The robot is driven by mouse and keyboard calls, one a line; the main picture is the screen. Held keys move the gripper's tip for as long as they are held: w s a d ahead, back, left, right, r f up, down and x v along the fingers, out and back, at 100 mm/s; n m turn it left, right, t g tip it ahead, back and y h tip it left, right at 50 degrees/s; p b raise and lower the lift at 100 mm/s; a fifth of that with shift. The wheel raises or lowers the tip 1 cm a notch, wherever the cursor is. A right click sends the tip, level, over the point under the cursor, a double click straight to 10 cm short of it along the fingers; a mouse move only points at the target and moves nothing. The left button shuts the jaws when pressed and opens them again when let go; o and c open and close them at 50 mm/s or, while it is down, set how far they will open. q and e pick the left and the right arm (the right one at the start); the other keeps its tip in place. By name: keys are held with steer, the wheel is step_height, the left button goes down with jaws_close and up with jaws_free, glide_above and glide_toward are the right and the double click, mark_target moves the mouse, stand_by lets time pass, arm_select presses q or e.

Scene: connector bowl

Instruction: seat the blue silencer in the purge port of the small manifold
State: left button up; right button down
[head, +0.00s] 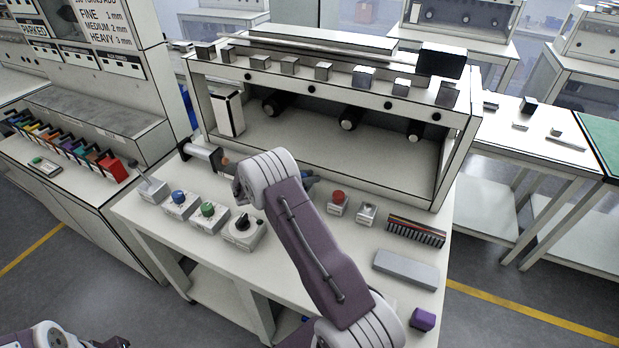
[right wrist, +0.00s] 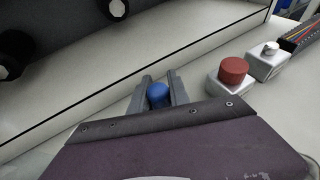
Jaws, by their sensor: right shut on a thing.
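My right gripper (head: 309,179) is mostly hidden behind my own arm in the head view, left of the red button. The right wrist view shows the gripper (right wrist: 161,84) shut on the blue silencer (right wrist: 157,95), whose rounded blue end sits between the two grey fingers. The silencer's lower part is hidden. My left gripper (head: 112,342) shows only as a dark piece cut off at the bottom left edge. I cannot pick out the small manifold or its purge port with certainty in either view.
Boxes with a blue knob (head: 179,197), green knob (head: 208,209) and black knob (head: 243,222) stand left. A red button (head: 338,196), silver switch box (head: 367,210), connector strip (head: 416,231), grey block (head: 405,269) and purple block (head: 423,319) stand right. A shelf unit (head: 440,180) closes the back.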

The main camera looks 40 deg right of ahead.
steer(key=shift+f, duration=0.2)
steer(key=c, duration=1.2)
jaws_free()
steer(key=shift+c, duration=0.2)
